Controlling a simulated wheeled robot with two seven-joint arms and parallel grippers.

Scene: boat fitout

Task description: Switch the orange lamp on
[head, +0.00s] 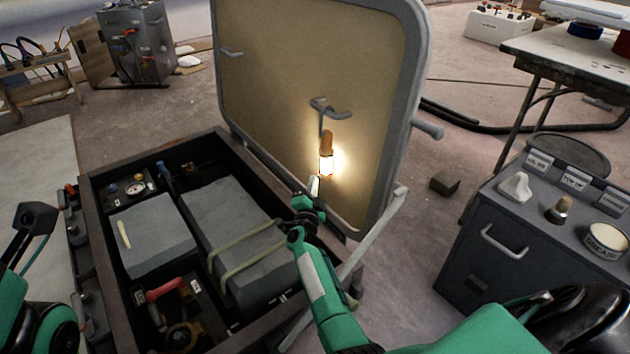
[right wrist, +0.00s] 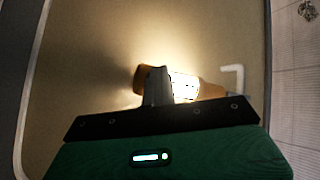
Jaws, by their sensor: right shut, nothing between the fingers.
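The orange lamp (head: 326,142) hangs from a hook (head: 330,108) on the tan inner face of the raised hatch lid (head: 270,80). Its lower part glows bright white and lights the panel around it. My right gripper (head: 314,186) is shut and empty, just below and left of the lamp in the head view. In the right wrist view the fingers (right wrist: 157,88) overlap the orange lamp (right wrist: 185,87) in front of its glowing part; I cannot tell whether they touch it. My left arm shows at the left edge of the head view, but its fingertips cannot be made out.
The open locker (head: 88,190) below the lid holds grey boxes, a strapped block (head: 245,225) and tools. A dark cabinet (head: 470,240) stands at the right with a tin (head: 606,238) and small items on top. A workbench (head: 570,60) is behind it. Floor between is mostly clear.

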